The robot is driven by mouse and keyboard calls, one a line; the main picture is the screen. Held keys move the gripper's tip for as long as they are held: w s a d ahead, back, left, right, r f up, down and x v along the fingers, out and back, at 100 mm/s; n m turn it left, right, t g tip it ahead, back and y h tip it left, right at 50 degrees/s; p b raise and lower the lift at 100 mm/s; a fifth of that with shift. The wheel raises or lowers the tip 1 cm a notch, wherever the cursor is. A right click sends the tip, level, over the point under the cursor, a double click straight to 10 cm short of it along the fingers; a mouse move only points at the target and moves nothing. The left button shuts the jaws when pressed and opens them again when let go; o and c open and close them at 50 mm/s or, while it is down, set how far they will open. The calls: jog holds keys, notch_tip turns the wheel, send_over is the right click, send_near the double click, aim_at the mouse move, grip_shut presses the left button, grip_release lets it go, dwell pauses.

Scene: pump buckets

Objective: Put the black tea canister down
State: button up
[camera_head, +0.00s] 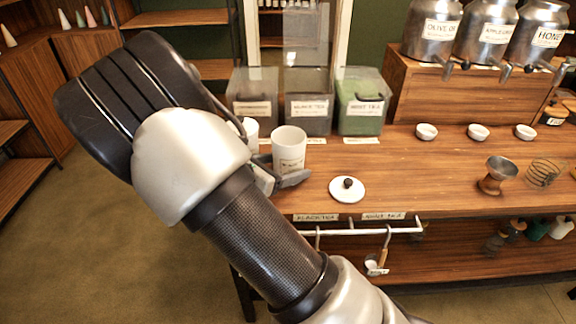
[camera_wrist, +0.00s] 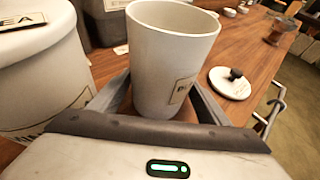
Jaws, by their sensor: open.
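The black tea canister (camera_head: 289,146) is a white, lidless cup shape with a small label, upright at the front of the wooden counter. In the wrist view the canister (camera_wrist: 168,62) stands between the two fingers of my gripper (camera_wrist: 160,97). The fingers are spread on either side of its lower part. My gripper (camera_head: 280,180) is low by the counter top. The canister appears to rest on the wood, but its base is partly hidden by a finger. A round white lid with a dark knob (camera_head: 347,189) lies to its right; it also shows in the wrist view (camera_wrist: 230,84).
Another white canister (camera_head: 250,128) stands close by on the left, with a lid in the wrist view (camera_wrist: 38,75). Labelled clear bins (camera_head: 308,108) stand behind. Small white bowls (camera_head: 427,131) and a wooden-based cup (camera_head: 497,175) are to the right. A rail (camera_head: 350,231) runs below the front edge.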

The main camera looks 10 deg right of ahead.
jog(key=p+v, duration=0.2)
jog(key=v, duration=0.9)
jog(key=shift+s+a, duration=0.15)
jog(key=shift+a, duration=0.05)
dwell(0.8)
